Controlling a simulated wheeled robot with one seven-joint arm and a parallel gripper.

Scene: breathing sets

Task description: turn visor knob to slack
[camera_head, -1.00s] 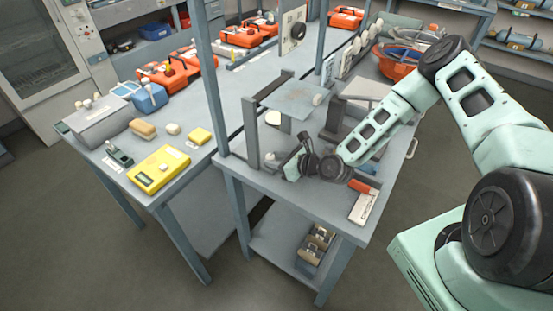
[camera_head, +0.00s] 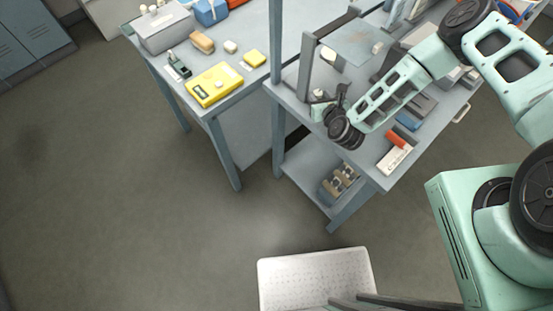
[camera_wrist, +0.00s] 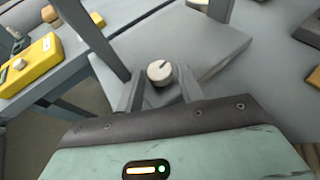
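In the wrist view, a pale round knob (camera_wrist: 159,72) with a dark pointer line sits against a grey surface. My gripper (camera_wrist: 160,80) is open, one finger on each side of the knob. I cannot tell whether either finger touches it. In the head view, my gripper (camera_head: 335,101) is at the front left of the bench, beside the grey frame (camera_head: 305,68). A small pale part (camera_head: 318,96) shows by its fingers.
A yellow meter (camera_head: 214,84) lies on the left table, which also shows in the wrist view. A card with an orange object (camera_head: 397,139) lies on the bench's front right. A box of parts (camera_head: 339,184) is on the lower shelf. The floor at left is clear.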

